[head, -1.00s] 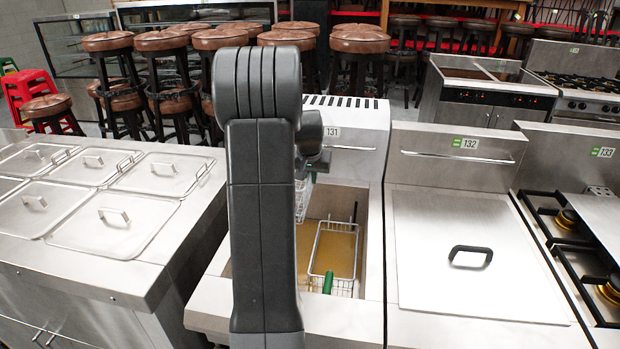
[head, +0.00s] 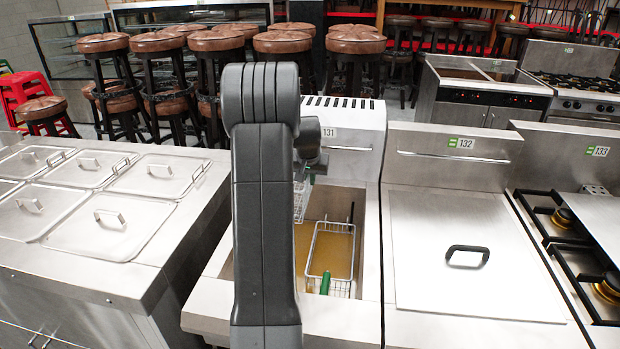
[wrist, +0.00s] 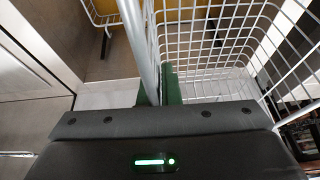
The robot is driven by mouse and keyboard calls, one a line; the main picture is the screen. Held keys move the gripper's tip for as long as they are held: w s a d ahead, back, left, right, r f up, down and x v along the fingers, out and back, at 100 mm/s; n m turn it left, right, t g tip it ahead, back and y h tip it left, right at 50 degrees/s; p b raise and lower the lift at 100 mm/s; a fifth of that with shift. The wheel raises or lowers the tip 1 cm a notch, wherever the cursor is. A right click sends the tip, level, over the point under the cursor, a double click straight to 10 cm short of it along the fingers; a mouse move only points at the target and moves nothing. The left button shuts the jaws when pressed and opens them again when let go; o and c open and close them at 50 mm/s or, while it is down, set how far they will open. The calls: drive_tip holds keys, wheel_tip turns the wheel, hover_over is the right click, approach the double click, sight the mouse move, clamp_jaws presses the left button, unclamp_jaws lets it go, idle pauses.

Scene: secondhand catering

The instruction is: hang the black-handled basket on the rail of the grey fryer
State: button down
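The grey fryer (head: 350,125), tagged 131, stands open with yellowish oil inside. Its rail (head: 352,149) runs across the upright back panel. My gripper (head: 314,168) is over the fryer's back part, close to the rail, partly hidden by my arm. In the wrist view, its green fingers (wrist: 158,92) are closed around a silver rod that appears to belong to a wire basket (wrist: 205,45). A strip of this basket (head: 300,203) shows below the gripper in the head view. Its black grip is not clearly visible. Whether it touches the rail cannot be told.
Another wire basket (head: 331,250) with a green handle (head: 325,284) sits in the fryer's right half. A lidded unit (head: 445,290) tagged 132 adjoins on the right. A counter with lidded pans (head: 110,232) stands on the left. Stools (head: 215,42) fill the floor behind.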

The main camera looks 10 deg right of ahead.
idle(0.3)
drive_tip(key=c, duration=1.6)
unclamp_jaws()
drive_tip(key=shift+o, duration=0.2)
drive_tip(key=b+v, duration=0.2)
drive_tip(key=v, duration=1.2)
drive_tip(key=shift+w+f, duration=0.1)
drive_tip(key=shift+f, duration=0.05)
